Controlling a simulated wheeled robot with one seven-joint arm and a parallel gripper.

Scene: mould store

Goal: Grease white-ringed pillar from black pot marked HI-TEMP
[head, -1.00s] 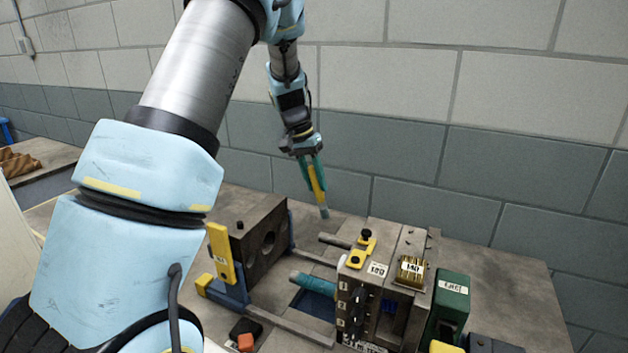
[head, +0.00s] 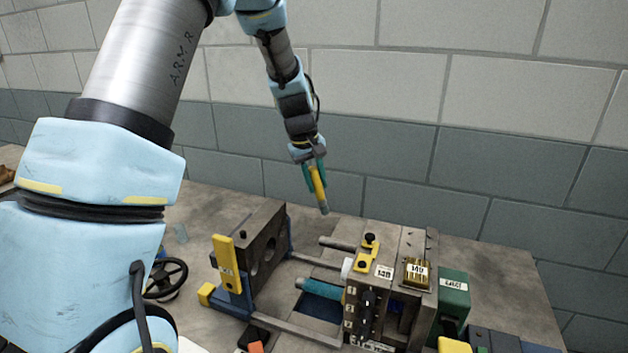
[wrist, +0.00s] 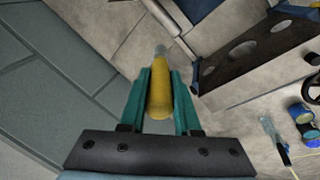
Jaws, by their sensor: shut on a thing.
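My gripper (head: 316,180) is shut on a yellow-handled brush (wrist: 160,92), with the pale tip pointing down and away. In the head view the brush tip hangs above the back of the mould, apart from it. The open mould has a dark left plate (head: 262,240) and a right block (head: 402,255), with grey pillars (head: 338,243) between them. A small white piece (head: 347,268) shows at the right block's left face; I cannot tell whether it is a pillar's ring. No pot with a readable HI-TEMP mark shows.
A black handwheel (head: 166,279) is at the left. In the wrist view, blue tins (wrist: 301,112) and a flat tool (wrist: 272,130) lie at the right. The bench behind the mould is bare up to the block wall.

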